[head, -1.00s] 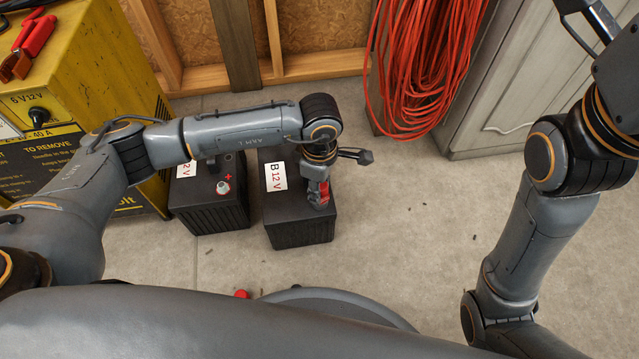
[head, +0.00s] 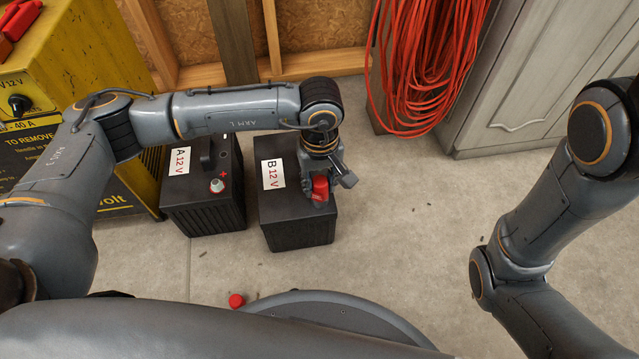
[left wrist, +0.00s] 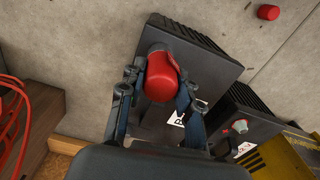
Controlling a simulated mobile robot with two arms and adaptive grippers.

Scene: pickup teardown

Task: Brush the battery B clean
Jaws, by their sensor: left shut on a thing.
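Battery B (head: 285,233) is a black box with a white "B 12 V" label, upright on the floor. It also shows in the left wrist view (left wrist: 200,55). My left gripper (head: 320,192) is over its right part, fingers pointing down, shut on a rounded red cap (left wrist: 161,78). The cap sits at the battery's top; whether it touches the terminal I cannot tell. The gripper and arm hide part of the battery's top. My right gripper is out of view; only its arm shows at the right. I see no brush.
Battery A (head: 205,212), with a bare terminal, stands close to the left of battery B. A loose red cap (head: 237,300) lies on the floor in front. A yellow charger (head: 110,100) is at the left. Red cable (head: 425,70) hangs at the back. Floor to the right is mostly clear.

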